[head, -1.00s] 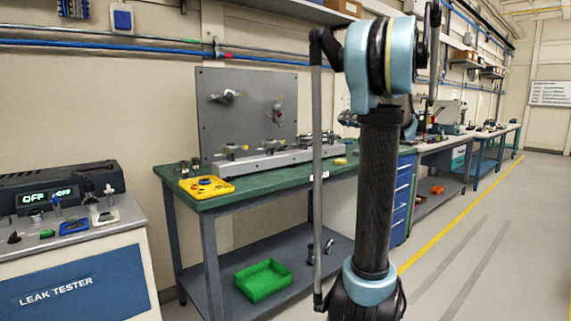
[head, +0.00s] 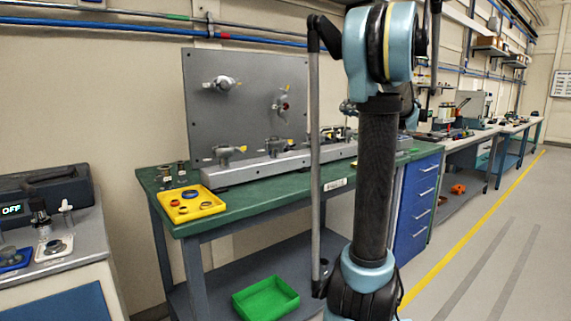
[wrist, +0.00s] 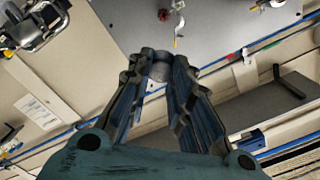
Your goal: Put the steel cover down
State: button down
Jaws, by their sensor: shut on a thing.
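In the wrist view, my gripper (wrist: 160,75) is shut on a small grey round piece, the steel cover (wrist: 160,66), held between the fingertips. Much of the cover is hidden by the fingers. It is held up in the air, with the grey panel and wall behind it. In the head view, my arm stands in the middle and hides the gripper and cover.
A green-topped bench (head: 244,206) carries a yellow tray (head: 190,205) with small round parts, a long grey rail with valves, and an upright grey panel (head: 240,115). A green bin (head: 266,299) sits on its lower shelf. A tester (head: 45,190) stands left. Floor at right is clear.

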jog(key=shift+w+d, duration=0.2)
jog(key=shift+w, duration=0.1)
jog(key=n+g+h, duration=1.1)
jog(key=n+g, duration=0.3)
jog(key=n, duration=0.3)
send_over(323, 177)
notch_tip(323, 177, down, 14)
notch_tip(323, 177, down, 9)
jog(key=shift+f, duration=0.15)
jog(key=c, duration=1.5)
grip_release()
jog(key=shift+o, duration=0.2)
